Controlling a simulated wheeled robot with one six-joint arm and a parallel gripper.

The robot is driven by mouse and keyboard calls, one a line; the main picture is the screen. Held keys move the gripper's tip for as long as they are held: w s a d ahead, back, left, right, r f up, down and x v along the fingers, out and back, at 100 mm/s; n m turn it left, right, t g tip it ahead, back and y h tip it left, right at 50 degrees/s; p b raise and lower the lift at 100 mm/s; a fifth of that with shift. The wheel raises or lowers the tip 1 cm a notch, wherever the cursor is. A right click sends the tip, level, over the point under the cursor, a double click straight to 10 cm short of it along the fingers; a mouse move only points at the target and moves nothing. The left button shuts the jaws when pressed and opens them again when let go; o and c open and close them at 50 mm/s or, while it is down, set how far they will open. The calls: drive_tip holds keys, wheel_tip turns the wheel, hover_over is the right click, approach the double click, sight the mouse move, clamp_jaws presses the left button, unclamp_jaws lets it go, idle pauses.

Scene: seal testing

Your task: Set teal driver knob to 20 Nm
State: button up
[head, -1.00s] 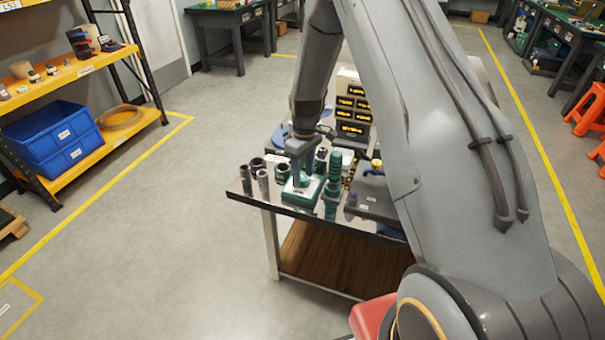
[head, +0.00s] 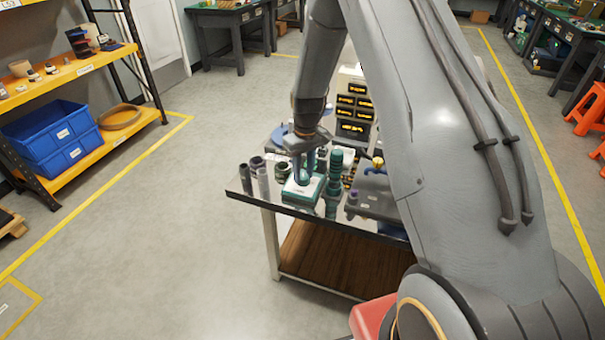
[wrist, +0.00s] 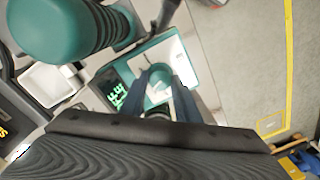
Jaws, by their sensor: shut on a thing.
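The teal driver unit (head: 300,194) sits near the table's front left. It has a white top plate and also shows in the wrist view (wrist: 186,62). Its round teal knob (wrist: 159,86) stands on the plate between my two blue-grey fingers. My gripper (wrist: 158,92) points down and is shut on the knob; it also shows in the head view (head: 304,180). A small dark display (wrist: 114,92) with green digits lies beside the knob; I cannot read its value. The knob's marks are hidden or too small to tell.
A tall ribbed teal cylinder (head: 334,178) stands close to the right of the unit. Dark and grey cylinders (head: 263,183) stand to its left. Black boxes with yellow displays (head: 354,115) are behind. The table's front edge (head: 290,212) is close; the floor at left is clear.

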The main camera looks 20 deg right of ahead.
sight(304, 177)
drive_tip(key=m+b, duration=0.1)
drive_tip(key=m, duration=1)
drive_tip(key=shift+r+m+t, duration=0.1)
drive_tip(key=shift+m+t, duration=0.2)
drive_tip(key=shift+m, duration=0.1)
idle(0.3)
drive_tip(key=o, duration=1.1)
drive_tip(key=shift+c, duration=0.2)
drive_tip(key=shift+s+d+r+b, duration=0.1)
drive_tip(key=shift+r+b, duration=0.5)
drive_tip(key=shift+r, duration=1.35)
drive_tip(key=shift+d+r+b, duration=0.1)
drive_tip(key=shift+r+b, duration=0.45)
drive_tip(key=shift+r, duration=1.35)
